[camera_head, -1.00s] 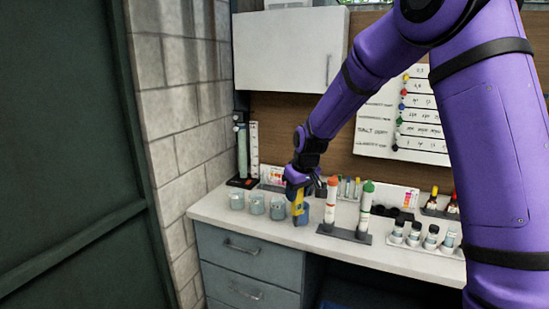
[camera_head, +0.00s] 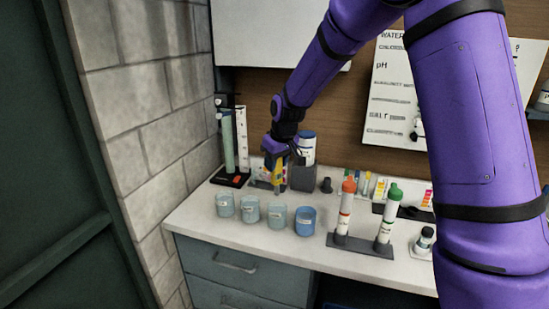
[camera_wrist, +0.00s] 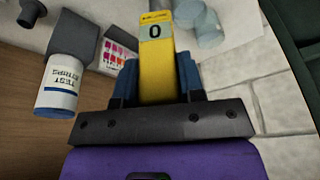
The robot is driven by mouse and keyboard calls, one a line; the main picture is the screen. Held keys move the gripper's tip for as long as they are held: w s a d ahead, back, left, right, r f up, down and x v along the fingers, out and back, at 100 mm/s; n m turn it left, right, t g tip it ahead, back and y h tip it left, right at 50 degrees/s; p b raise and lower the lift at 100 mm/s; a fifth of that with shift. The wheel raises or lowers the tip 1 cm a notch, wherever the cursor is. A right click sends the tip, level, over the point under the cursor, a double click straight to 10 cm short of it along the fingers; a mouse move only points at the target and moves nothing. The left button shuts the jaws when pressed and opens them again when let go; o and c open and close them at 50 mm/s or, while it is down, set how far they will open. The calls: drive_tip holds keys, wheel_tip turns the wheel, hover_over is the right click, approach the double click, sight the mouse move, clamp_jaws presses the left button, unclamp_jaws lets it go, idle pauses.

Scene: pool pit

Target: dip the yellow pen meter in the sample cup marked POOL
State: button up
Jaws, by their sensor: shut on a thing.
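My gripper (camera_head: 278,172) is shut on the yellow pen meter (camera_head: 279,182), which hangs roughly upright behind the row of sample cups. In the wrist view the pen meter (camera_wrist: 157,60) sits between the fingers, its display reading 0. Three pale cups stand in a row on the counter: a left one (camera_head: 225,206), a middle one (camera_head: 250,211) and a right one (camera_head: 277,218). A blue cup (camera_head: 305,222) stands at their right end. Small labels show on the cups, but I cannot read which says POOL. The pen's tip is not clearly visible.
A test strips bottle (camera_head: 307,150) in a grey holder (camera_head: 303,178) stands just right of my gripper. A tall tube stand (camera_head: 228,145) is at the left near the block wall. A rack (camera_head: 360,246) with orange-capped and green-capped tubes stands right of the cups.

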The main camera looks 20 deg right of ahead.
sight(276, 194)
drive_tip(key=shift+f, duration=4.3)
drive_tip(key=shift+s+f, duration=0.1)
drive_tip(key=shift+s, duration=0.05)
drive_tip(key=shift+f, duration=1.05)
